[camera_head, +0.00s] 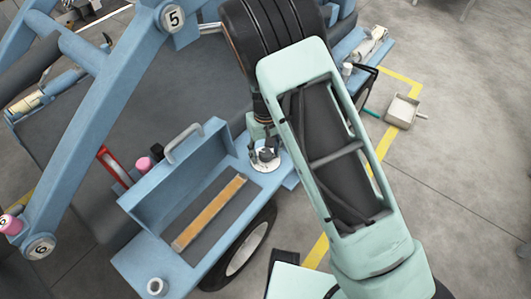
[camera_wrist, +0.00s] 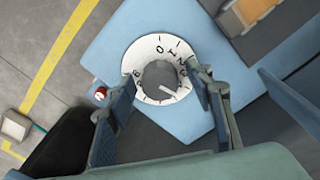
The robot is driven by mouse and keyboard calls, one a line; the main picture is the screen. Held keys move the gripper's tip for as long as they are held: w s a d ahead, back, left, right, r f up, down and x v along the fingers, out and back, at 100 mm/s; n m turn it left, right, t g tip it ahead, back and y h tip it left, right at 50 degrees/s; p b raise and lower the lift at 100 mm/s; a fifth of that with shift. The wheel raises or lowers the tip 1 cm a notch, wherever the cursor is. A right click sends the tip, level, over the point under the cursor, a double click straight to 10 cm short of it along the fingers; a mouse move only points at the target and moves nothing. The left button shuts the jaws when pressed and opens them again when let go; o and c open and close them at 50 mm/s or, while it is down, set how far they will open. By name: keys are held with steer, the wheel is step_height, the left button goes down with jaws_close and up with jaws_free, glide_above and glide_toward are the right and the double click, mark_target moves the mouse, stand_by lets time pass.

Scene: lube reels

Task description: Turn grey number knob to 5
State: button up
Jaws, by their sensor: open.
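A white dial plate (camera_wrist: 140,53) with black numbers lies on a light blue surface in the wrist view. The grey knob (camera_wrist: 158,74) sits at its centre, with a white pointer mark toward the lower right. In the head view my gripper (camera_head: 263,141) is over the dial plate (camera_head: 266,165), hiding most of the knob.
A blue open box (camera_head: 180,165) with a grey handle and an orange-brown strip inside stands left of the dial. A wheel (camera_head: 243,253) is below it. A small red-topped item (camera_wrist: 100,93) is beside the dial.

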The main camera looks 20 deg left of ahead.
steer(key=c, duration=1.2)
steer(key=shift+o, duration=0.2)
steer(key=shift+m, duration=0.3)
steer(key=shift+r+m+p, duration=0.1)
steer(key=shift+m+p, duration=0.65)
steer(key=shift+m, duration=0.25)
steer(key=shift+m+p, duration=0.6)
steer(key=shift+m, duration=0.9)
steer(key=o, duration=1.2)
steer(key=shift+c, duration=0.2)
